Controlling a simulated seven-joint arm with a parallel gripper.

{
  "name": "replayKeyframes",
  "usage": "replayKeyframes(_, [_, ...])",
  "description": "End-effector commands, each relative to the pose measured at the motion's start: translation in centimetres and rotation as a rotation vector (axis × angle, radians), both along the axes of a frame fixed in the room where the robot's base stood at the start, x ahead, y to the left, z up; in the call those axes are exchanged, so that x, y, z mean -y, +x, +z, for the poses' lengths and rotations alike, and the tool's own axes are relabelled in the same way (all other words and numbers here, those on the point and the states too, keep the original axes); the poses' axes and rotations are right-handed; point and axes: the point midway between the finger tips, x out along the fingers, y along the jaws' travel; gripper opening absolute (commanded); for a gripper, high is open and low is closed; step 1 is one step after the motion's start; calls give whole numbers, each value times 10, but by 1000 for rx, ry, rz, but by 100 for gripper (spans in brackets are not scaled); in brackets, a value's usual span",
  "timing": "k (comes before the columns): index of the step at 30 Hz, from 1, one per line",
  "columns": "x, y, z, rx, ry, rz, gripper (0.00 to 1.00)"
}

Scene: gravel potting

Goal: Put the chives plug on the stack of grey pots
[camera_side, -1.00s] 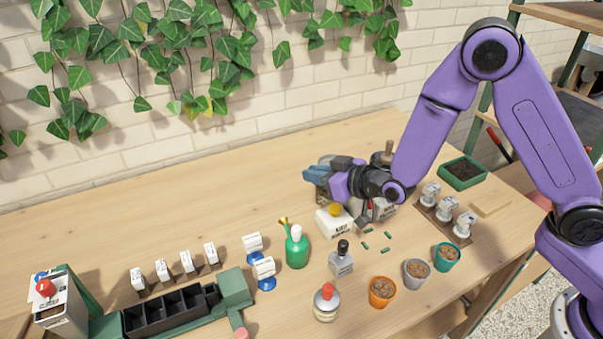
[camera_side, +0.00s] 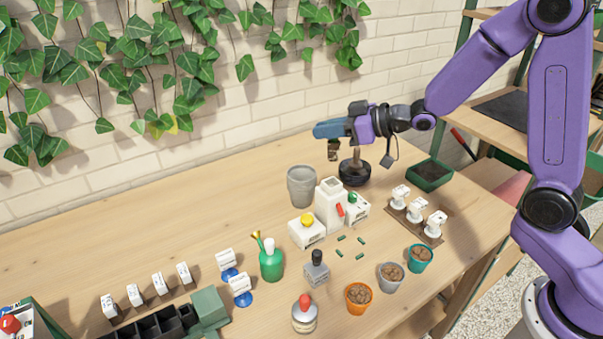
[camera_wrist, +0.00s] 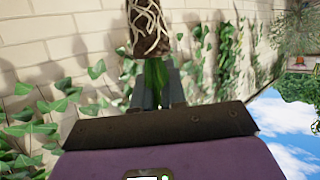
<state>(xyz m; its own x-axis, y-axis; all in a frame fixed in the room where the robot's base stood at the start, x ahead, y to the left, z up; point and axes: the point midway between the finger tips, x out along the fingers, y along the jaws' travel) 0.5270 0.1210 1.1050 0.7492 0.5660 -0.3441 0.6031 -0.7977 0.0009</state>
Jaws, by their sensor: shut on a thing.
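My gripper (camera_side: 324,130) is above the back of the bench, its blue fingers pointing left. It is shut on the chives plug (camera_side: 333,150), a small dark root plug hanging below the fingers. In the wrist view the plug (camera_wrist: 146,28) shows brown soil with pale roots, and its green leaves lie between the fingertips (camera_wrist: 157,85). The stack of grey pots (camera_side: 301,187) stands upright on the bench, below and a little left of the plug in the side view. The plug is clear of the stack.
A dark round-based tool (camera_side: 355,172) with an upright handle stands right of the stack. White dispensers (camera_side: 330,205) stand in front of it. A green tray (camera_side: 429,177) is at the right. Bare bench lies left of the stack.

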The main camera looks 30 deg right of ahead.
Motion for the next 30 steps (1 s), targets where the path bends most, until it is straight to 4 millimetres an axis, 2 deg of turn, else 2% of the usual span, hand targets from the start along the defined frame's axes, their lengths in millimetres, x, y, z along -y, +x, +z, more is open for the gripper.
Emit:
replayKeyframes(3, [17, -3, 7, 2, 1, 10, 0])
replayKeyframes(8, [25, -4, 9, 1, 0, 22, 0])
replayKeyframes(11, [25, 4, 6, -1, 1, 23, 0])
replayKeyframes(25, [10, 85, -32, -2, 0, 24, 0])
replayKeyframes(30, [6, 104, -57, -2, 0, 24, 0])
